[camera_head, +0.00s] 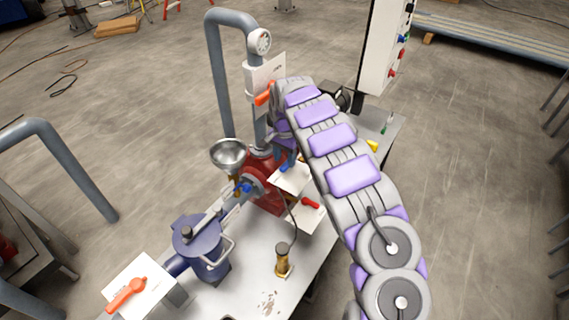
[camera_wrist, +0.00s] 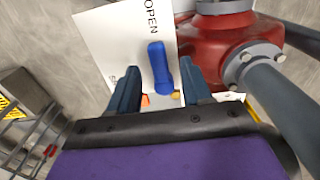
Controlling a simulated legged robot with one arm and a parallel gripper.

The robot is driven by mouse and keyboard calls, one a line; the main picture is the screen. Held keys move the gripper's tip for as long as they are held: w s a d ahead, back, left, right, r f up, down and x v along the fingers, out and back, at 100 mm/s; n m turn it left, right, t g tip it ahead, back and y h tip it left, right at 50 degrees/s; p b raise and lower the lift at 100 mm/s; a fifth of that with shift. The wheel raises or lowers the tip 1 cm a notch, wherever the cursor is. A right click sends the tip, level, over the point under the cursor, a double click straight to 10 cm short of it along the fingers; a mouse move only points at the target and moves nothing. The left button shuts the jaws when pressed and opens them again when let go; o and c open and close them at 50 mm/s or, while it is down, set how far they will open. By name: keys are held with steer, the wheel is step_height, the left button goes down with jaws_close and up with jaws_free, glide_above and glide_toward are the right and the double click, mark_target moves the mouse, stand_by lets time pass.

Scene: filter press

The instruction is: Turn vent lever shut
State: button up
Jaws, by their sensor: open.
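A blue lever (camera_wrist: 160,68) stands over a white plate (camera_wrist: 108,40) in the wrist view. "OPEN" is printed beside its far end, and part of another word shows at lower left. My gripper (camera_wrist: 159,75) is open, with one finger on each side of the lever; I cannot tell whether they touch it. In the head view the blue lever (camera_head: 284,168) and its plate (camera_head: 296,180) are partly hidden by my arm, beside the red pump body (camera_head: 265,198). My gripper (camera_head: 284,150) is mostly hidden there. No readable label names the vent lever.
A red lever (camera_head: 311,203) is just below on another plate. An orange lever (camera_head: 264,94) sits under the gauge (camera_head: 260,41), and another orange lever (camera_head: 127,294) is at lower left. A steel funnel (camera_head: 228,153) and a brass fitting (camera_head: 283,261) stand nearby. A red flanged body (camera_wrist: 225,38) is close right.

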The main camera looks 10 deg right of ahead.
steer(key=shift+d+f, duration=0.1)
steer(key=shift+f, duration=1.15)
steer(key=shift+c, duration=0.2)
jaws_close()
